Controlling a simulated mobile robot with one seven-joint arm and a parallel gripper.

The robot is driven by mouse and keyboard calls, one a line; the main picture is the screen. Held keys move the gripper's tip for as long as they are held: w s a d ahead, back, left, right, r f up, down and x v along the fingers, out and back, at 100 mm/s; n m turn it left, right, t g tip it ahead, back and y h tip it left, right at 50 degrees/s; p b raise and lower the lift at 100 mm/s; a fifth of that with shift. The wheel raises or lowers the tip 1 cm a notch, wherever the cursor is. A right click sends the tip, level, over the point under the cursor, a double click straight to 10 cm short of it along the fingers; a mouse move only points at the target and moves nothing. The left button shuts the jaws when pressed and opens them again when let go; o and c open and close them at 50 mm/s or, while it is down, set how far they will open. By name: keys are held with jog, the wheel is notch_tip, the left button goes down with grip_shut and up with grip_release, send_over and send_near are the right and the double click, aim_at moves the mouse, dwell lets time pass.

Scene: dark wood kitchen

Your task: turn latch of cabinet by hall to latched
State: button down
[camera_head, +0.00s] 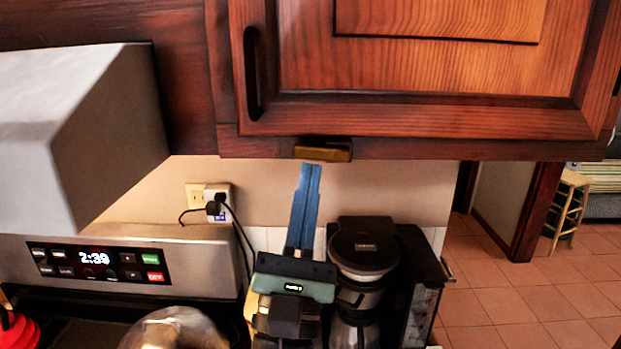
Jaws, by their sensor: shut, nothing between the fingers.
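The wooden cabinet (410,65) by the hall hangs at the upper right, its door closed against the frame. A brass-coloured latch (324,150) lies roughly level across the cabinet's lower edge, below the door. My gripper (311,166) points up from below, its long blue fingers together and empty. The fingertips are just under the left half of the latch. I cannot tell whether they touch it.
A black door handle (252,75) stands upright on the door's left side. A coffee maker (362,255) is right of my gripper. A range hood (75,135) and stove panel (100,262) are left. A wall outlet (207,197) has cords plugged in. The hall floor (530,285) is open at right.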

jog(key=shift+a+r+m+g+h+p, duration=0.2)
jog(key=shift+r+m+g+h+p, duration=0.25)
jog(key=shift+m+g+h, duration=1.25)
jog(key=shift+a+r+m+g+h+p, duration=0.45)
jog(key=shift+m+h, duration=0.7)
jog(key=shift+m, duration=1.35)
jog(key=shift+r+m+g+h+p, duration=0.25)
jog(key=shift+r+m+g+h, duration=0.15)
jog(key=shift+m+g+h, duration=1.35)
jog(key=shift+m+t, duration=0.3)
jog(key=shift+m, duration=0.35)
